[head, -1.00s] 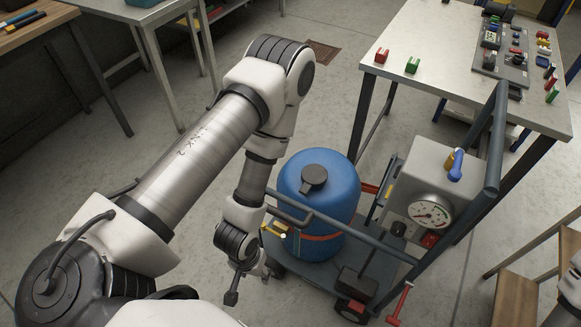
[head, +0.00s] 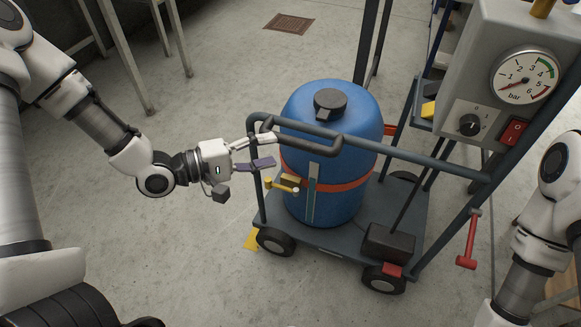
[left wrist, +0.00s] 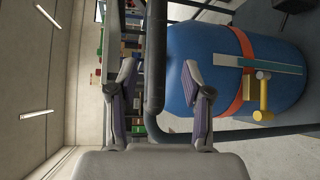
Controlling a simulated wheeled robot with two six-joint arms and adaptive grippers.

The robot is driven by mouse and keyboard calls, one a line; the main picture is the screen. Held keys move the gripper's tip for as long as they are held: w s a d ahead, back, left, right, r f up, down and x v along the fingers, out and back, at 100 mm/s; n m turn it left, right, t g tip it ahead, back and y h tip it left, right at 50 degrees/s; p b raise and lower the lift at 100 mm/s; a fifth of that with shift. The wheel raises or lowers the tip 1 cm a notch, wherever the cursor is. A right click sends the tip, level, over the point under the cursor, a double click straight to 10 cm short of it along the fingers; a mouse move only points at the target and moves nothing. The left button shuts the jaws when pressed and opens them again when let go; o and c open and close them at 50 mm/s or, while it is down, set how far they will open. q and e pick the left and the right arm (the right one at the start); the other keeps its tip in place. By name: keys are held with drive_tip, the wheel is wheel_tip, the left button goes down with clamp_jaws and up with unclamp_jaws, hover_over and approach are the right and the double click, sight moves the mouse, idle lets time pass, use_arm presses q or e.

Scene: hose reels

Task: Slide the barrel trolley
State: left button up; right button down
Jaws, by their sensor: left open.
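The barrel trolley (head: 340,236) stands on the floor with a blue barrel (head: 325,205) strapped by an orange band. Its dark push handle (head: 300,132) is a bent tube at the left end. My left gripper (head: 266,150) is at the handle's left end, its fingers pointing right. In the left wrist view, the gripper (left wrist: 158,70) is open, with the dark handle tube (left wrist: 155,50) between its two fingers. The blue barrel (left wrist: 200,55) is just beyond the right finger there. My right arm shows at the lower right; its gripper is out of view.
A grey gauge box (head: 515,70) is mounted at the trolley's right end. A red lever (head: 469,240) hangs below it. A yellow valve (head: 279,186) sticks out near the handle.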

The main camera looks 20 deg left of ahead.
sight(292, 146)
use_arm(q)
drive_tip(key=shift+w+d, duration=0.15)
drive_tip(key=shift+d, duration=0.05)
drive_tip(key=b+x, duration=0.3)
drive_tip(key=x, duration=0.3)
drive_tip(key=shift+w+d, duration=0.1)
drive_tip(key=shift+d, duration=0.15)
drive_tip(key=shift+w+d, duration=0.25)
clamp_jaws()
